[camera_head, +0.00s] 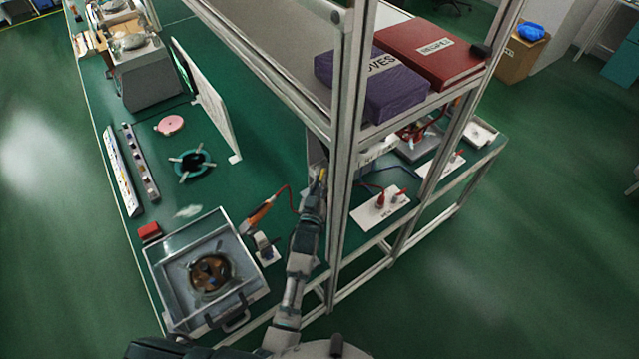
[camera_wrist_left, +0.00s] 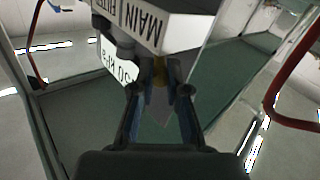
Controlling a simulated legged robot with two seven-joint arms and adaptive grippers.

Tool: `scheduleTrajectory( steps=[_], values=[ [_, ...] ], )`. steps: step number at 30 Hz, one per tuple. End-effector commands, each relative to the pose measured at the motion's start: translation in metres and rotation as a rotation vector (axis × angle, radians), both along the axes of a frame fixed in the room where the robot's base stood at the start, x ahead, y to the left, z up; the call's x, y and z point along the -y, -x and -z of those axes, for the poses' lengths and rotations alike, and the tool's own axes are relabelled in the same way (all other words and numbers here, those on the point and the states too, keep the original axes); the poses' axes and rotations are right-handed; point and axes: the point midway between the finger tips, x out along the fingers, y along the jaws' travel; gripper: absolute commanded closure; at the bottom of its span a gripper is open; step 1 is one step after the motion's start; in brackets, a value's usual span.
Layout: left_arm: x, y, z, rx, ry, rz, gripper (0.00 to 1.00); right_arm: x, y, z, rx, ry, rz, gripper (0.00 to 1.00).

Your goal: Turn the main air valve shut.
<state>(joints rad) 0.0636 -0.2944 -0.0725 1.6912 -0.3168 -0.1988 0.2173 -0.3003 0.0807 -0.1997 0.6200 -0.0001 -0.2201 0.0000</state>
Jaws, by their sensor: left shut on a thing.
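My left gripper (camera_head: 319,182) reaches up beside the shelf post, at the near end of the bench. In the left wrist view its two dark fingers (camera_wrist_left: 160,102) are shut on a small brass-yellow part, which I take for the handle of the main air valve (camera_wrist_left: 159,70). A pale block with a label starting "MAIN" (camera_wrist_left: 155,28) sits right above it. A white tag (camera_wrist_left: 116,70) that seems to give a pressure hangs to its left. The fingers hide part of the handle, so its angle is unclear. My right gripper is not in view.
The metal shelf frame (camera_head: 352,150) stands close to my left arm. A purple box (camera_head: 365,88) and a red binder (camera_head: 430,55) lie on its shelf. A metal tray (camera_head: 165,307) stands on the bench to the left. A red hose (camera_wrist_left: 270,95) curves at the right in the wrist view.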

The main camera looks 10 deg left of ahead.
Motion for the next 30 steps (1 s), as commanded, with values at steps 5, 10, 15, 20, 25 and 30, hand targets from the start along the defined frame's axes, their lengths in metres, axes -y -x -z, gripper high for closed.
scheduleTrajectory(
  steps=[5,10,15,20,25,30],
  values=[
    [0.001,0.0,-0.001,0.002,0.001,0.002,1.0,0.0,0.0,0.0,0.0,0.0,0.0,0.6],
    [0.001,0.0,-0.001,0.003,0.001,0.003,0.61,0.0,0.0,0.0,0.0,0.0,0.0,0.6],
    [0.0,0.0,-0.001,0.002,0.001,0.002,0.61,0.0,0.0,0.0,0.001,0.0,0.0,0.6],
    [0.0,0.005,0.0,0.0,0.001,0.002,0.61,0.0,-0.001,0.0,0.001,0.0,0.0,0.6],
    [-0.001,0.033,0.0,0.0,0.002,0.001,0.61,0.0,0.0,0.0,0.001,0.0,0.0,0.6],
    [-0.001,0.073,0.002,-0.002,0.001,0.001,0.61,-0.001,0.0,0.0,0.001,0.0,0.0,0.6]
  ],
)
